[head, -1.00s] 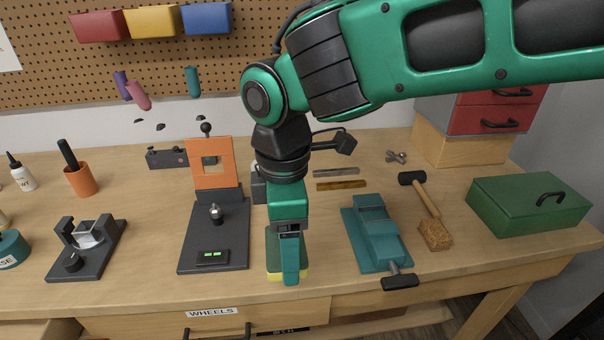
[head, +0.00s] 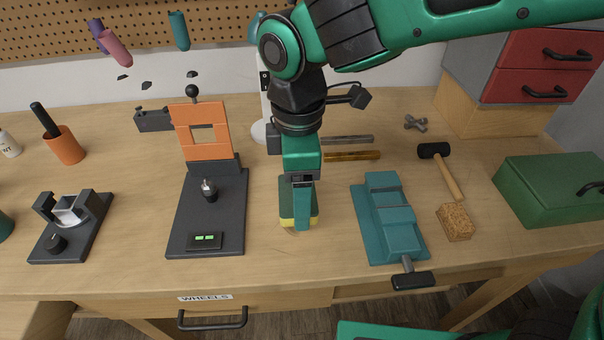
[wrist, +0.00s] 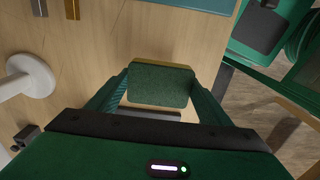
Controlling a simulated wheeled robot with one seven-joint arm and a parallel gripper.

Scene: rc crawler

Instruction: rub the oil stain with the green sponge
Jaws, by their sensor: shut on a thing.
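My gripper (head: 302,222) is shut on the green sponge (head: 286,205), which has a yellow lower layer. It points down over the bench top (head: 330,240), between the dark stand and the teal vise. In the wrist view the sponge (wrist: 160,86) sits between the two fingers, its green face towards the camera. I cannot tell whether the sponge touches the wood.
The dark stand with an orange frame (head: 203,133) is left of my gripper, and the teal vise (head: 388,220) is right. A lamp base (wrist: 27,82), metal bars (head: 350,156), a mallet (head: 441,165) and a brown block (head: 455,222) also lie on the bench.

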